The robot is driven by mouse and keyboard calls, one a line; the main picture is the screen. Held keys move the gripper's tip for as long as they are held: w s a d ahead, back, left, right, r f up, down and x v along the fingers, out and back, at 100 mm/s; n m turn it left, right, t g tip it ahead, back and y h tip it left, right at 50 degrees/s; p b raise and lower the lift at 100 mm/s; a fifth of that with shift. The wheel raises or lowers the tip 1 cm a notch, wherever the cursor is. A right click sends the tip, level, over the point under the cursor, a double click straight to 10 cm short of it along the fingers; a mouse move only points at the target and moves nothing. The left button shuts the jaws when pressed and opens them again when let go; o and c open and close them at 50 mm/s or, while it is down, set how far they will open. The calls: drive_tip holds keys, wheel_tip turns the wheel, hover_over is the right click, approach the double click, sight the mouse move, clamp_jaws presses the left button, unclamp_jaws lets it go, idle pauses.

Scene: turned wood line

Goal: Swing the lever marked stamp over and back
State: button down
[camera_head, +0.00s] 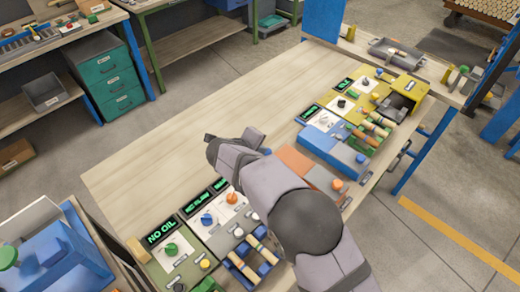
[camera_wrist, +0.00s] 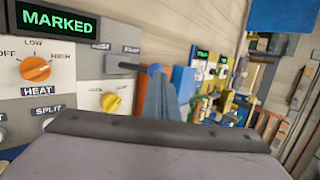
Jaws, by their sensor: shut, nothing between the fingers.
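My gripper (camera_wrist: 155,96) shows in the wrist view as narrow blue-grey fingers, shut with nothing held. A dark lever rod (camera_wrist: 127,66) sticks out sideways from a grey panel, under a small label that is too blurred to read surely. A blue end (camera_wrist: 156,70) shows at the rod's tip, right at the fingertips; I cannot tell whether they touch. In the head view my wrist hangs over the middle of the bench's row of machines and hides the lever and my fingertips.
An orange heat knob (camera_wrist: 36,68) and a yellow knob (camera_wrist: 111,102) sit close left of the fingers. A display (camera_wrist: 57,18) reads MARKED. The bare bench top (camera_head: 180,130) is free behind the row.

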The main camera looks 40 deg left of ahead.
drive_tip(key=shift+r, duration=0.1)
drive_tip(key=w+r+v, duration=0.2)
drive_tip(key=v, duration=1.1)
drive_tip(key=shift+s+r+b, duration=0.15)
drive_tip(key=shift+r+b, duration=0.05)
drive_tip(key=shift+b, duration=0.15)
